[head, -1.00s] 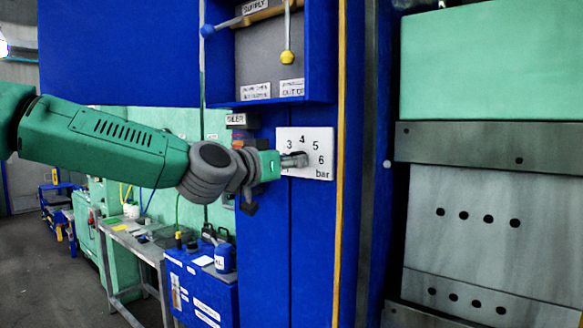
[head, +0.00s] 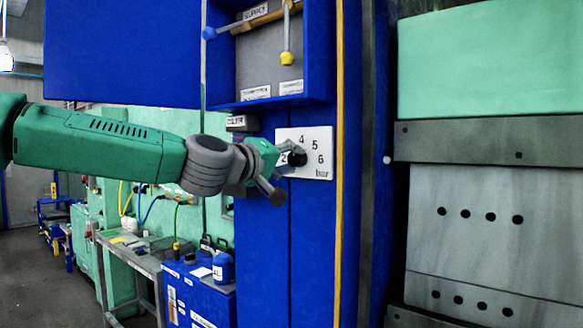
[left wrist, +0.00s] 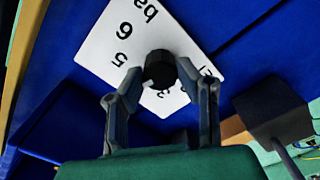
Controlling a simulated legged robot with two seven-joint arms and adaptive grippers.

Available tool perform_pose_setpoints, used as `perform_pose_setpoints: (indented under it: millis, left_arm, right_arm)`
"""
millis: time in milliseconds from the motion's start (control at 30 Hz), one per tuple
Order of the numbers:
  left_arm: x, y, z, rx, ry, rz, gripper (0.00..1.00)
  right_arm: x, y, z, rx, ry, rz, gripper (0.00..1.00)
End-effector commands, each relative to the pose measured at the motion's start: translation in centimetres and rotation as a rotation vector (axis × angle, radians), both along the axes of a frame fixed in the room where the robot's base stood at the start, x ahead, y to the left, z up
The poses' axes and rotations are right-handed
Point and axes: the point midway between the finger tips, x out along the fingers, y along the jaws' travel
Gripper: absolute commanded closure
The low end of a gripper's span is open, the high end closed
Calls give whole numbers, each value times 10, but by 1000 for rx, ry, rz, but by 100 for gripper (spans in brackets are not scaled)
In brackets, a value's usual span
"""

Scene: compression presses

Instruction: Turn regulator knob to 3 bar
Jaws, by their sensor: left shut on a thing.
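The black regulator knob (head: 297,158) sits on a white dial plate (head: 322,146) marked 4, 5, 6 and bar in the head view. My left gripper (head: 285,157) is at the knob from the left and hides the lower numbers. In the left wrist view the knob (left wrist: 160,68) stands between the two fingertips of my left gripper (left wrist: 163,80), which is shut on it. The plate (left wrist: 100,40) shows there too, with a 3 partly visible beside the knob. My right gripper is not in view.
The plate is on a blue column (head: 310,240). Above it is an open blue cabinet (head: 333,50) with a yellow-ended lever (head: 287,57). A large press (head: 480,230) stands at the right. A workbench (head: 120,245) and a blue box (head: 205,300) stand at the lower left.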

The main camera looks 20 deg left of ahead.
Motion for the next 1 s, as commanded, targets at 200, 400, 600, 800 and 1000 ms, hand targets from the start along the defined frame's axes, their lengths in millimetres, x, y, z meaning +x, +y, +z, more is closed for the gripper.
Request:
perform_pose_setpoints:
  millis: [200,400,600,800,1000]
  left_arm:
    - [2,3,0,-198,66,7,100]
    - [2,4,-1,-378,131,8,100]
    - [2,4,-1,-556,196,8,100]
    - [2,4,-2,-725,259,9,100]
    - [2,4,-3,-865,311,9,100]
  right_arm:
    - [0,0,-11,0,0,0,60]
    - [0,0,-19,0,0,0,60]
    - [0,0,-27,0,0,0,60]
    - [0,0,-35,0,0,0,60]
    - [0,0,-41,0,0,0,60]
